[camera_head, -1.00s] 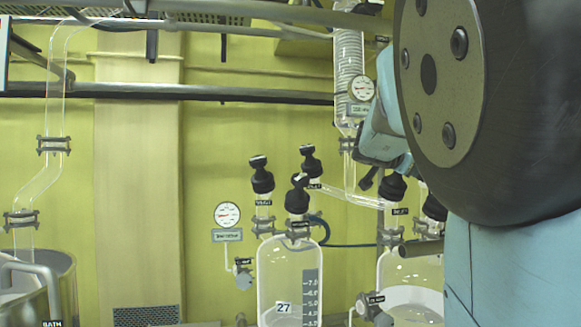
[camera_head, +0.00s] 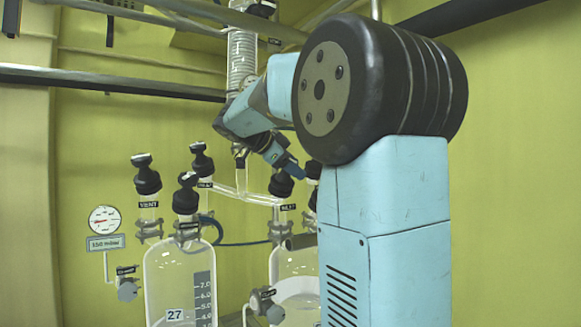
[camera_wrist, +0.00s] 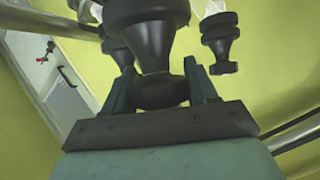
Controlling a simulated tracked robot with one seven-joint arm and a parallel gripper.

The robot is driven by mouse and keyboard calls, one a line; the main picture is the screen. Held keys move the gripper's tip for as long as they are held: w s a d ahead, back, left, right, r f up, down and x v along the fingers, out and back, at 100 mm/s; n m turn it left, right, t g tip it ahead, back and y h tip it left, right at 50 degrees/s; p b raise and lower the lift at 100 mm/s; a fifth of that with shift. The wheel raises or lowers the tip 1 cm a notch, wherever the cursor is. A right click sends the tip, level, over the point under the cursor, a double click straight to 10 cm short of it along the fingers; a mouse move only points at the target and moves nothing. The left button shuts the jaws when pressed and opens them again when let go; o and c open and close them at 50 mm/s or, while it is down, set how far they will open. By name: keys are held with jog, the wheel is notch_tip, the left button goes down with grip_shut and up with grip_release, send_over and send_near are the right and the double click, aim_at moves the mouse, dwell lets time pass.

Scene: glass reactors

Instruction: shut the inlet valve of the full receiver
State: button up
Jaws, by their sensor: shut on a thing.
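The right receiver (camera_head: 284,265) is a glass vessel with pale liquid in it, partly hidden behind my arm. Its valve with the INLET label has a black knob (camera_head: 281,185). My gripper (camera_head: 289,166) is at this knob, and the contact is small in the head view. In the wrist view, my gripper (camera_wrist: 160,92) has its two teal fingers on either side of a black knob (camera_wrist: 152,62), shut on it. The left receiver (camera_head: 165,272), numbered 27, looks clear in its visible part. It carries a VENT valve (camera_head: 147,181) and other black-knobbed valves; its bottom is out of view.
A second black knob (camera_wrist: 220,40) stands close to the right of my gripper in the wrist view. A glass coil condenser (camera_head: 242,60) and a glass cross tube (camera_head: 240,194) are near my arm. Metal pipes (camera_head: 110,82) run overhead. A gauge (camera_head: 104,220) is at the left.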

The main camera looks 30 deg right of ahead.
jog(key=m+g+y, duration=0.2)
jog(key=m+g, duration=0.1)
jog(key=m, duration=0.1)
jog(key=shift+s+a+f+g+y, duration=0.15)
jog(key=shift+s+g+y, duration=0.1)
jog(key=shift+g+y, duration=0.15)
jog(key=shift+m, duration=0.3)
jog(key=o, duration=1)
jog(key=shift+c, duration=0.2)
jog(key=v, duration=0.7)
jog(key=shift+w+a, duration=0.1)
